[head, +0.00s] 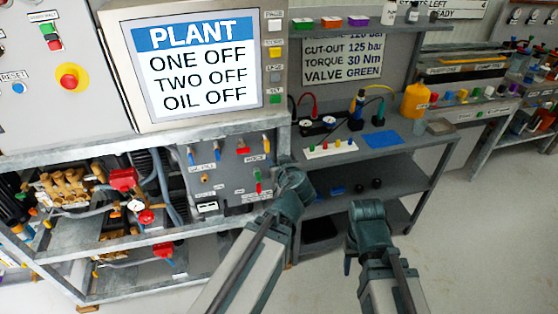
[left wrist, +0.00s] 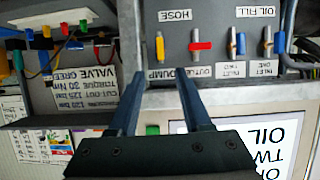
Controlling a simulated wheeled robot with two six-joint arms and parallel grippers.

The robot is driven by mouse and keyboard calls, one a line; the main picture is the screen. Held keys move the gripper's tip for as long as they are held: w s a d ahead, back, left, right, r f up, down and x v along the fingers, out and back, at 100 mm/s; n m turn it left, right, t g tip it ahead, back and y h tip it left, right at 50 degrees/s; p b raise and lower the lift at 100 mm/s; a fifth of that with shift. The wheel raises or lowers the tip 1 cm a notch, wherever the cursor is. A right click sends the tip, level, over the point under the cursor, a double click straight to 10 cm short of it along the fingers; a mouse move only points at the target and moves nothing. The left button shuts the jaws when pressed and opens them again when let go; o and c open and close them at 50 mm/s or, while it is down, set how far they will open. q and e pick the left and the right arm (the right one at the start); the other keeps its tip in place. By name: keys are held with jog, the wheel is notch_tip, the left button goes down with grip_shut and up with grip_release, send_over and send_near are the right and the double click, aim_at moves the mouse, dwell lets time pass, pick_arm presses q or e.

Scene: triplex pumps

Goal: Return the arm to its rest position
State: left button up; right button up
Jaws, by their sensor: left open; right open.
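My left gripper (head: 284,172) is in front of the right edge of the grey valve panel (head: 226,172). In the left wrist view its two dark fingers (left wrist: 160,76) are apart with nothing between them. Beyond the fingertips that view shows, upside down, a yellow handle (left wrist: 160,47) by the HOSE label and a red handle (left wrist: 201,46). Two blue handles (left wrist: 231,44) are further right. The fingers appear apart from the handles. My right gripper (head: 362,216) hangs over the floor in front of the grey shelf; its fingers are mostly hidden, and no held object shows.
The PLANT screen (head: 197,62) stands above the panel and reads ONE OFF, TWO OFF, OIL OFF. The grey shelf (head: 390,155) right of the panel bears an orange bottle (head: 414,101) and a blue mat (head: 382,139). Pumps and hoses fill the left bay. Floor at lower right is clear.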

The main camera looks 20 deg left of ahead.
pick_arm(q)
jog(key=s+d+f+m+g+h+p, duration=0.2)
jog(key=s+d+f+m+g+h, duration=0.1)
jog(key=s+d, duration=0.5)
jog(key=s+d+f+m+g+h+p, duration=0.2)
jog(key=s+d+f+m+g, duration=0.4)
jog(key=s, duration=0.5)
jog(key=d+m+g+h, duration=0.1)
jog(key=d+g, duration=0.1)
jog(key=d, duration=0.1)
jog(key=shift+s+m, duration=0.3)
